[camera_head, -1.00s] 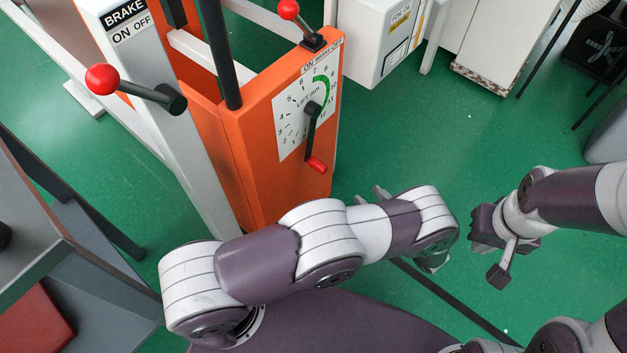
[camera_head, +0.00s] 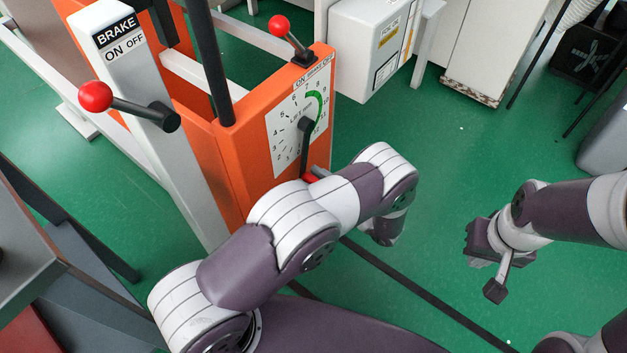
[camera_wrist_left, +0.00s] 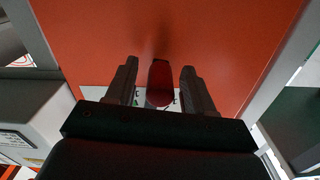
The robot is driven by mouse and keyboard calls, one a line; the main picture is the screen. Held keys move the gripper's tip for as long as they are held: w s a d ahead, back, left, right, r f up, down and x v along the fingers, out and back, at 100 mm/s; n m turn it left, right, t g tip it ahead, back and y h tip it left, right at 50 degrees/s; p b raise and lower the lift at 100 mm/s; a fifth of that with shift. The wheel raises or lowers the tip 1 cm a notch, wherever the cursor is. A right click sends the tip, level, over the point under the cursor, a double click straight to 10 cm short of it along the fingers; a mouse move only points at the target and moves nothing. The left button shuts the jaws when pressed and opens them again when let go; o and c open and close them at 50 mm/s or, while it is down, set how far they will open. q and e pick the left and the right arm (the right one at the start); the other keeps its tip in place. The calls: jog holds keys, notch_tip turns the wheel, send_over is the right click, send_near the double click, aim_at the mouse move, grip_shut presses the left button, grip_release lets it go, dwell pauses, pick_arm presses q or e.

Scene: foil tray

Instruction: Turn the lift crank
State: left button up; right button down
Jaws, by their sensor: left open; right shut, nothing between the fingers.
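The lift crank has a black arm (camera_head: 304,145) on the white numbered dial (camera_head: 283,148) of the orange lift housing (camera_head: 235,160). It hangs downward, and its red handle (camera_head: 309,178) shows only partly above my left arm. In the left wrist view the red handle (camera_wrist_left: 160,78) stands between the two fingers of my left gripper (camera_wrist_left: 158,66), with visible gaps on both sides. The left gripper is open around it, not closed on it. In the head view my left arm mostly hides this gripper. My right gripper (camera_head: 488,250) is shut and empty over the green floor, far right of the crank.
A red-knobbed brake lever (camera_head: 125,104) sticks out from the grey post (camera_head: 150,130). Another red-knobbed lever (camera_head: 290,38) stands on top of the housing. A white cabinet box (camera_head: 370,45) is behind.

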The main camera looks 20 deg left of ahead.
pick_arm(q)
jog(key=shift+c, duration=0.3)
grip_shut()
jog(key=shift+s+r, duration=0.1)
jog(key=s+a+r+m+p, duration=0.2)
jog(key=s+r+m+p, duration=0.2)
jog(key=s+m+p, duration=0.3)
jog(key=shift+s+a+p, duration=0.15)
jog(key=shift+a+p, duration=0.2)
jog(key=shift+p, duration=0.2)
